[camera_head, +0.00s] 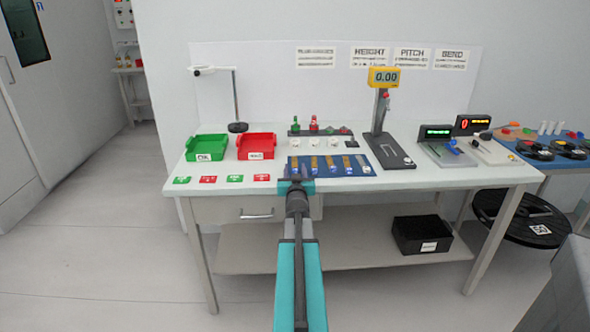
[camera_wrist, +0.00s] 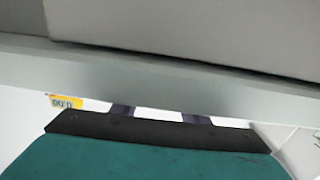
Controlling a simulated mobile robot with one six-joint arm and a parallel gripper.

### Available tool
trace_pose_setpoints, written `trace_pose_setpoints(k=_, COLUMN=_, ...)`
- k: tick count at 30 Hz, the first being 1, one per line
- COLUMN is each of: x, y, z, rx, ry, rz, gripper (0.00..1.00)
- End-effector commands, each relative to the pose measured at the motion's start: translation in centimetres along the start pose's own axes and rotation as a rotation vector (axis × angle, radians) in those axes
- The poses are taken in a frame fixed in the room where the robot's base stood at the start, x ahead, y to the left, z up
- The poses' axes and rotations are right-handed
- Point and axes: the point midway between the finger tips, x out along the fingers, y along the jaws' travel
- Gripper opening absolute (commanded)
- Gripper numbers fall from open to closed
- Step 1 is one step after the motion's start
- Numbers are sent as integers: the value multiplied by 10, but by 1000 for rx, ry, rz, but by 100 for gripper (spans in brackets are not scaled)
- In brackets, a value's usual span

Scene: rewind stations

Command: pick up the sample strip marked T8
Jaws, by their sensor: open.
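Several small sample strips (camera_head: 331,164) lie side by side on a dark blue mat (camera_head: 371,170) at the front middle of the bench. Some look gold and some bluish. Their marks are too small to read, so I cannot tell which one is T8. My gripper (camera_head: 296,182) is at the bench's front edge, over or just in front of the mat's left front corner, hiding part of it. In the wrist view my gripper (camera_wrist: 158,113) shows two dark fingers standing apart with nothing between them. No strip shows in the wrist view.
A green bin (camera_head: 208,147) and a red bin (camera_head: 256,147) stand left of the mat, with small coloured cards in front. A gauge stand with a yellow display (camera_head: 384,77) stands right of the mat. A black bin (camera_head: 422,235) sits on the lower shelf.

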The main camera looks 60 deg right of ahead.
Motion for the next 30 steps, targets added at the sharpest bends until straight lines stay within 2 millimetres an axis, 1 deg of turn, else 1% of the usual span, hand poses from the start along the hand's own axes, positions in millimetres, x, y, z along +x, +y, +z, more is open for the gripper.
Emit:
trace_pose_setpoints(k=16, x=0, y=0, z=0, rx=0, ry=0, rz=0, gripper=41)
trace_pose_setpoints(k=17, x=0, y=0, z=0, rx=0, ry=0, rz=0, gripper=37)
trace_pose_setpoints(k=21, x=0, y=0, z=0, rx=0, ry=0, rz=0, gripper=14)
trace_pose_setpoints(k=23, x=0, y=0, z=0, rx=0, ry=0, rz=0, gripper=4)
trace_pose_setpoints(k=24, x=0, y=0, z=0, rx=0, ry=0, rz=0, gripper=0)
trace_pose_setpoints(k=30, x=0, y=0, z=0, rx=0, ry=0, rz=0, gripper=0)
